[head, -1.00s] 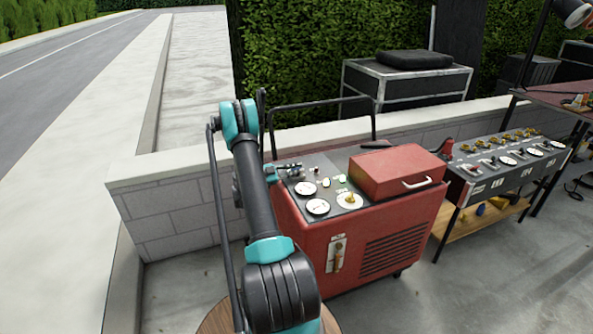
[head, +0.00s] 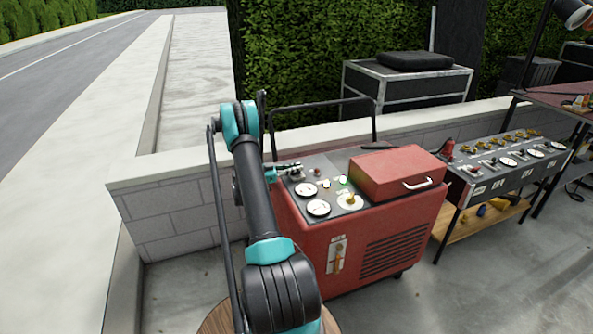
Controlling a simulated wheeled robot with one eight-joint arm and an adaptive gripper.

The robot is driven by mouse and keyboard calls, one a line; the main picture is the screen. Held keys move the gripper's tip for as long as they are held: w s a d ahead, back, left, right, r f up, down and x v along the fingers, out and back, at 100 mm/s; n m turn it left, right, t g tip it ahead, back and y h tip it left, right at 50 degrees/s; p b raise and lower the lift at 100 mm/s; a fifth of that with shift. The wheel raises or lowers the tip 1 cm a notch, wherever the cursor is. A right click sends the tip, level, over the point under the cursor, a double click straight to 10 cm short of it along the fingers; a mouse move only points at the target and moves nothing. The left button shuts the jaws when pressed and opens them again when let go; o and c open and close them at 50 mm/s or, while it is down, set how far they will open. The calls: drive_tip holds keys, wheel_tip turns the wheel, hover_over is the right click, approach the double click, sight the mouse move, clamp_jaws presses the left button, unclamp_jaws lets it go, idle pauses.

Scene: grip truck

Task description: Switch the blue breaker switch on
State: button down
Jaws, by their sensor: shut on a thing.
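A red wheeled machine (head: 314,240) stands in the middle, with a grey control panel (head: 325,170) on top. The panel carries dials, small round indicators and a yellow knob (head: 351,200). My gripper (head: 297,173) is at the panel's back left corner, shut on a small switch there. The fingers cover most of that switch, and its colour and position cannot be made out. An orange-brown lever (head: 338,259) is on the machine's front. No clearly blue switch shows.
A red lidded box (head: 396,172) sits on the machine's right side. A black handle rail (head: 322,103) rises behind. A bench with gauges and yellow valves (head: 507,160) stands to the right. A low block wall (head: 180,207) runs behind.

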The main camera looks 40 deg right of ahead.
drive_tip(key=n, duration=0.1)
drive_tip(key=w+n, duration=0.1)
drive_tip(key=n, duration=0.1)
drive_tip(key=shift+w+d+n, duration=0.15)
drive_tip(key=shift+n, duration=0.15)
drive_tip(key=shift+w+d+f+n, duration=0.1)
drive_tip(key=shift+w+n, duration=0.15)
drive_tip(key=shift+n, duration=0.55)
drive_tip(key=shift+w+f+n, duration=0.1)
drive_tip(key=shift+w+n, duration=0.15)
drive_tip(key=shift+n, duration=0.55)
drive_tip(key=c, duration=1.6)
unclamp_jaws()
drive_tip(key=v, duration=1.2)
drive_tip(key=shift+f, duration=0.1)
